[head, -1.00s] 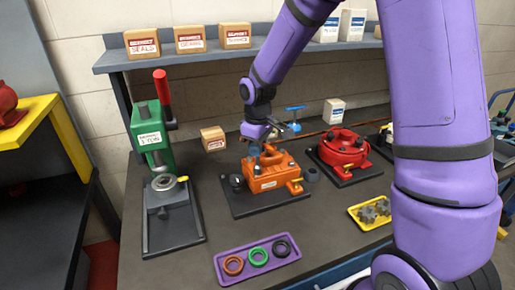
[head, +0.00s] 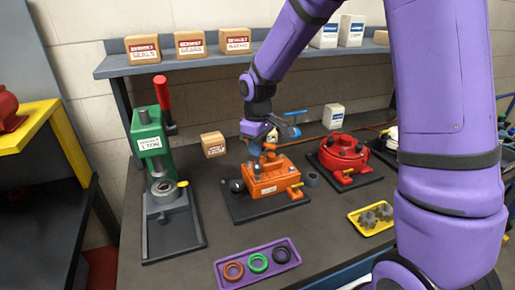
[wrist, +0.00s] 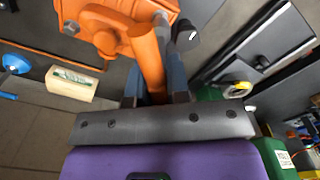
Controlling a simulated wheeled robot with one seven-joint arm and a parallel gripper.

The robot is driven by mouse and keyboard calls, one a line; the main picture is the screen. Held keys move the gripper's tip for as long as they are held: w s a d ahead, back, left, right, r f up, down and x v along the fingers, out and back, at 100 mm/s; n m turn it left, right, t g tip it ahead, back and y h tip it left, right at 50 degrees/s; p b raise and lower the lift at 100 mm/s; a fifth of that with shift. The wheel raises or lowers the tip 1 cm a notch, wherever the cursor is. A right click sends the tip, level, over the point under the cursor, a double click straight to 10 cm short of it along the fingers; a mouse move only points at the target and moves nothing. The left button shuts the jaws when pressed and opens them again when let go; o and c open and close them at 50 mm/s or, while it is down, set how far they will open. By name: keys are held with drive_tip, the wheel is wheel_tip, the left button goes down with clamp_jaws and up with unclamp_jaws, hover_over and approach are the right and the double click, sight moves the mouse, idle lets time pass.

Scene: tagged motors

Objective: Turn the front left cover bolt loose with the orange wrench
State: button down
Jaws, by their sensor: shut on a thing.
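The orange motor (head: 275,180) sits on a dark base plate on the bench in the head view, with its orange housing also at the top of the wrist view (wrist: 100,28). My gripper (head: 262,147) is above the motor's back left part. In the wrist view my gripper (wrist: 158,82) is shut on the orange wrench (wrist: 147,62), whose handle runs up between the fingers towards the motor. The front left cover bolt cannot be picked out clearly, and whether the wrench sits on a bolt cannot be told.
A green press (head: 150,140) stands left of the motor, and a red motor (head: 343,152) stands right. A purple tray (head: 232,284) with several rings lies in front. A yellow tray (head: 358,226) holds gears. A cardboard box (head: 213,145) stands behind; bare bench lies between.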

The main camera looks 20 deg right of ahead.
drive_tip(key=shift+r, duration=2.35)
